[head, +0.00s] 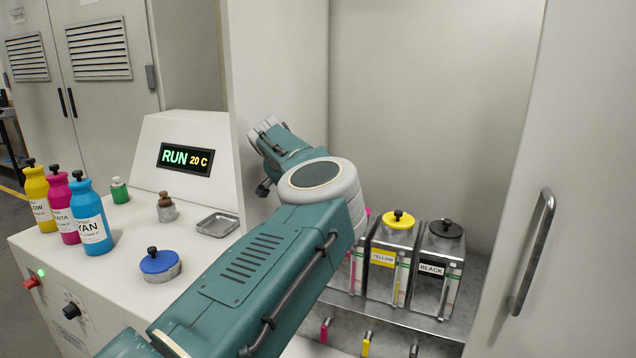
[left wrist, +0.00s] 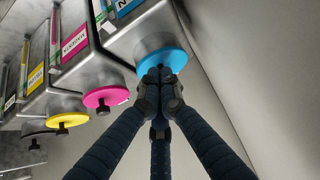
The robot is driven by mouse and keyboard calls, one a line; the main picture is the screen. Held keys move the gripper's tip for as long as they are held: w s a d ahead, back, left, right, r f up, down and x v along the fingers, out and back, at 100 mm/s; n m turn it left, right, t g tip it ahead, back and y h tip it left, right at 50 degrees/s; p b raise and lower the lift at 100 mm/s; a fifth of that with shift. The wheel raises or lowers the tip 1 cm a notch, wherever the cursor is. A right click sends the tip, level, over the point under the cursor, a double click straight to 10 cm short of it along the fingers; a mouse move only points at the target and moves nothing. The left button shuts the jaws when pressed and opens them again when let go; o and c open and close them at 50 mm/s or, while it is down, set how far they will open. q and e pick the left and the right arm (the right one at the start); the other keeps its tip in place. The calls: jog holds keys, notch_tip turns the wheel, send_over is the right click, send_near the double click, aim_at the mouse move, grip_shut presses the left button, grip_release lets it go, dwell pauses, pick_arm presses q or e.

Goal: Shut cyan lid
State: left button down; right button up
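The cyan lid (left wrist: 160,59) shows in the left wrist view as a bright blue disc at the top of the grey cyan tank (left wrist: 140,28). My left gripper (left wrist: 160,88) has its dark fingers drawn together at the middle of the lid, closed around its knob, which they hide. The lid lies against or very close to the tank top; I cannot tell whether it is fully seated. In the head view my left arm covers the cyan tank, its lid and the gripper's fingertips. My right gripper is in neither view.
The magenta lid (left wrist: 106,95), yellow lid (head: 398,219) and black lid (head: 445,229) sit on neighbouring tanks. A cabinet door with a handle (head: 532,252) stands at the right. Ink bottles (head: 89,218), a blue-topped jar (head: 160,263) and a tray (head: 218,223) stand on the counter at left.

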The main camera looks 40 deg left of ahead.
pick_arm(q)
jog(key=v, duration=1.1)
jog(key=shift+r, duration=0.4)
